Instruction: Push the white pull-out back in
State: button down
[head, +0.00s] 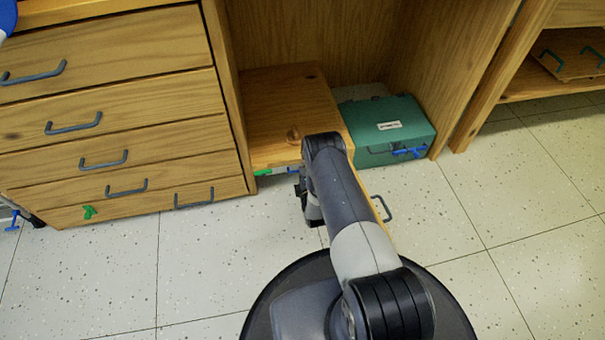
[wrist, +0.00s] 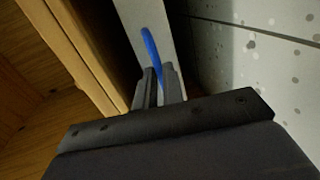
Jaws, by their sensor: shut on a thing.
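The white pull-out (wrist: 132,22) shows in the wrist view as a pale front panel with a blue bar handle (wrist: 150,46). My gripper (wrist: 159,82) is shut on this handle, with its two fingers close together around its lower part. In the head view my gripper (head: 307,196) is low in front of the wooden unit (head: 290,108). A small pale strip of the pull-out (head: 287,180) shows there beside it. My arm and gripper hide most of the pull-out, and how far it stands out cannot be told.
A green box (head: 385,130) with a white label and a blue handle sits right of the wooden unit. A wooden panel with a grey handle (head: 383,208) shows partly behind my arm. A drawer cabinet (head: 110,110) stands at left. The tiled floor (head: 130,280) in front is clear.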

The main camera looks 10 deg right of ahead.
jog(key=shift+w, duration=0.25)
jog(key=c, duration=1.5)
grip_release()
jog(key=shift+s, duration=0.1)
